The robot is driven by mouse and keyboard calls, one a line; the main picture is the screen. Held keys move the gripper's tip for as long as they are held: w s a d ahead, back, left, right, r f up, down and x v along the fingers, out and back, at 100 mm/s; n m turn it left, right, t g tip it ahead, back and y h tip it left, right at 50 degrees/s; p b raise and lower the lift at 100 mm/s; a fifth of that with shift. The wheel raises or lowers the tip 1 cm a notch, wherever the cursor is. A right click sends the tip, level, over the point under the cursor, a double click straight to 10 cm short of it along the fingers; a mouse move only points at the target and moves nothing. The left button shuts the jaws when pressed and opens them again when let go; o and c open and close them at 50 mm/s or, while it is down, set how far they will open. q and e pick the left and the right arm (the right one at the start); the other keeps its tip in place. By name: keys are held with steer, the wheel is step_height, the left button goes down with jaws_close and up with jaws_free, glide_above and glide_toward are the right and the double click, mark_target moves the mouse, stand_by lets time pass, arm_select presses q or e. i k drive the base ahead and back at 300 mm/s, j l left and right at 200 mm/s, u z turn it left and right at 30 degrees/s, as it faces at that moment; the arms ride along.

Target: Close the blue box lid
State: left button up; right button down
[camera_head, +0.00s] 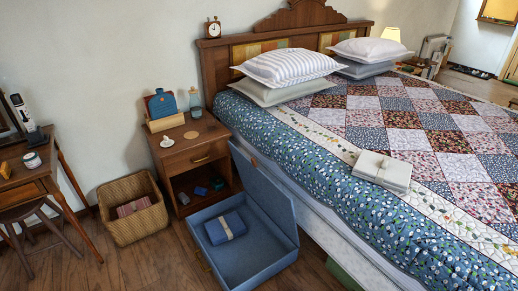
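A blue box (262,258) sits on the wooden floor beside the bed, in front of the nightstand. Its lid (264,190) is open and stands up along the box's right side, next to the bed's edge. A blue bundle (225,228) tied with a pale band lies inside the box, toward its far left part. The rest of the box's inside looks empty. Neither of my grippers shows in the head view.
A bed (375,215) with a patchwork quilt fills the right side. A wooden nightstand (193,153) stands behind the box. A wicker basket (133,222) is to the left. Bare floor (150,270) lies in front of the basket.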

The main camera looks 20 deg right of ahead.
mark_target(273, 200)
steer(key=i+j+z, duration=0.1)
steer(key=i+j, duration=0.15)
steer(key=i, duration=0.2)
steer(key=i+j+z, duration=0.1)
steer(key=i+j, duration=0.2)
steer(key=i, duration=0.2)
steer(key=i+j, duration=0.3)
steer(key=i, duration=0.15)
steer(key=z, duration=0.05)
